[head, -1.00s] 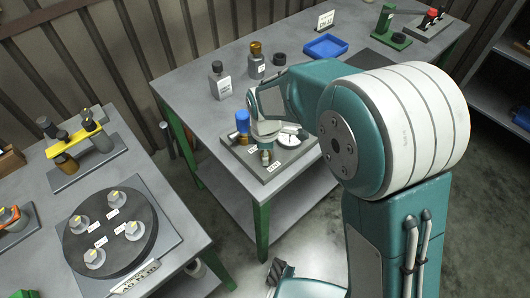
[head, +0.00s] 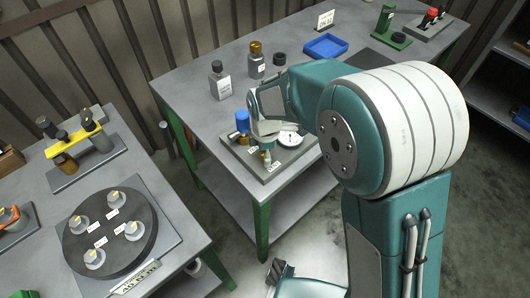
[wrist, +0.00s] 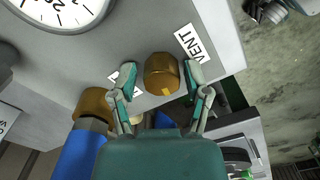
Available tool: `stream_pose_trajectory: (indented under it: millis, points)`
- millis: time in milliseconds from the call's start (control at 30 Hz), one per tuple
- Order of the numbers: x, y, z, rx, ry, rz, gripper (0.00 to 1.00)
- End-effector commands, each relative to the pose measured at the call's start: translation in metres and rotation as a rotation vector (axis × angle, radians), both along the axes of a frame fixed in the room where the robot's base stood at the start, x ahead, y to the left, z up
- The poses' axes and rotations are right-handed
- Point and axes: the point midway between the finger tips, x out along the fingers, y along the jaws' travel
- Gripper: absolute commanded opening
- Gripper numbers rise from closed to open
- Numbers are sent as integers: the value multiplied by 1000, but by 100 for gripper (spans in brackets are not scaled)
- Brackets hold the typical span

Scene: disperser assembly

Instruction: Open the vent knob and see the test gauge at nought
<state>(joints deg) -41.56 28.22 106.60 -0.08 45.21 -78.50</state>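The brass vent knob (wrist: 161,74) sits on the grey test plate (head: 268,178), beside a label reading VENT (wrist: 189,42). My gripper (wrist: 160,78) is over the knob, with one finger on each side. Its fingers are apart, and a small gap shows between each fingertip and the knob. In the head view my gripper (head: 267,146) is low over the plate, and its fingers are hard to make out. The white-faced test gauge (head: 290,139) is beside it. In the wrist view the gauge (wrist: 66,12) is cut off by the top edge, and its needle cannot be read.
A blue cylinder (head: 243,121) with a brass fitting (wrist: 92,103) stands close to my gripper on the plate. Bottles (head: 220,82) and a blue tray (head: 325,46) stand farther back. A second bench (head: 168,208) with a round dark fixture (head: 77,251) is at left.

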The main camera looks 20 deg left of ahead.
Motion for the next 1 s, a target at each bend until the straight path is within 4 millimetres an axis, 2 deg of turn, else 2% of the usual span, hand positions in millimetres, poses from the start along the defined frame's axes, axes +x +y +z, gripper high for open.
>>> stream_pose_trajectory:
  millis: [367,467,567,800,1000]
  points:
    - [0,0,3,2,0,0,77]
    - [0,0,10,4,-2,0,77]
    - [0,0,26,6,-4,0,77]
    - [1,1,77,4,-3,0,77]
    - [1,1,109,1,0,0,77]
